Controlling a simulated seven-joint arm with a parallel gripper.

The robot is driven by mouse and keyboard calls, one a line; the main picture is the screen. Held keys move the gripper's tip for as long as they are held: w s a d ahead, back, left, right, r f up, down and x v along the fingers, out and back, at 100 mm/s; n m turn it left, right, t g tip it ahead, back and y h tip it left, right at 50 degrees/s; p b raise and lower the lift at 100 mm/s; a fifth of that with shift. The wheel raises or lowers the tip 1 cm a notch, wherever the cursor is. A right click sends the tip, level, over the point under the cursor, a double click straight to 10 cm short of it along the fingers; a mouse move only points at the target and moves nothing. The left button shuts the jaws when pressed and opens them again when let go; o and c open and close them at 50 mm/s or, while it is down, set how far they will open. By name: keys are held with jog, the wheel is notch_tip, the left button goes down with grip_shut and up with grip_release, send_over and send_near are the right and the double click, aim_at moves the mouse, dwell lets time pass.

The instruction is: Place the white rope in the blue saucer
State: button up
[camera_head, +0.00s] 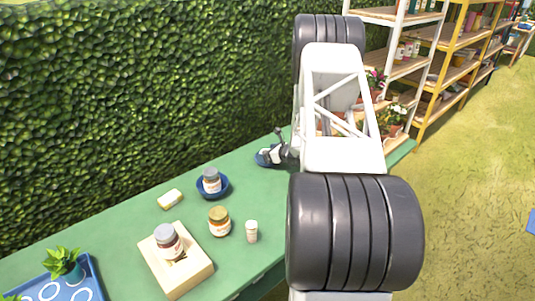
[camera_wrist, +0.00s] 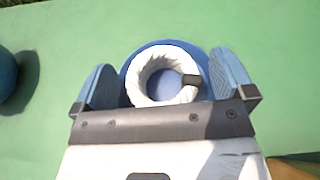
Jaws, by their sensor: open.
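The white rope (camera_wrist: 143,84) is a thick coiled ring with a dark band on its right side. In the wrist view it lies over a round blue saucer (camera_wrist: 181,46), within its outline. Blue shows around the ring and through its hole. My gripper (camera_wrist: 163,76) is open, with one blue finger on each side of the rope and saucer. The fingers look apart from the rope.
A blue dish (camera_head: 222,192) with a jar (camera_head: 211,180) stands on the green table (camera_head: 120,222). Near it are a yellowish block (camera_head: 170,199), a jar (camera_head: 219,222), a small white bottle (camera_head: 251,231), a wooden block with a jar (camera_head: 188,277) and a blue tray (camera_head: 87,271). A hedge (camera_head: 130,90) lines the back.

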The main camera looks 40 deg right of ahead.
jog(key=shift+r, duration=0.1)
jog(key=shift+s+d+r, duration=0.1)
jog(key=shift+s+r, duration=0.15)
jog(key=shift+s, duration=0.2)
jog(key=v, duration=1.1)
dwell(0.3)
